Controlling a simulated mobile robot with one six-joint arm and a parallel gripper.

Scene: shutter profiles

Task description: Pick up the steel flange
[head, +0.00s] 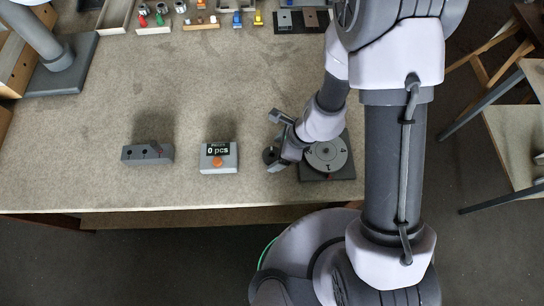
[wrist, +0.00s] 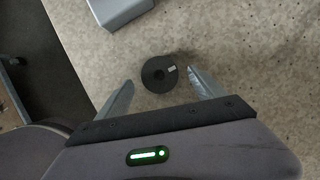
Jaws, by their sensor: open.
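My gripper (head: 271,141) is open above the table. In the wrist view the fingers of my gripper (wrist: 160,76) stand apart on either side of the disc, with nothing held. I cannot tell how far the fingertips are above it.
A grey counter box (head: 219,164) reading "0 pcs" with an orange button stands left of my gripper. A grey block with holes (head: 148,154) is farther left. A numbered round dial (head: 326,155) on a dark base is close on the right. Trays and small parts line the back.

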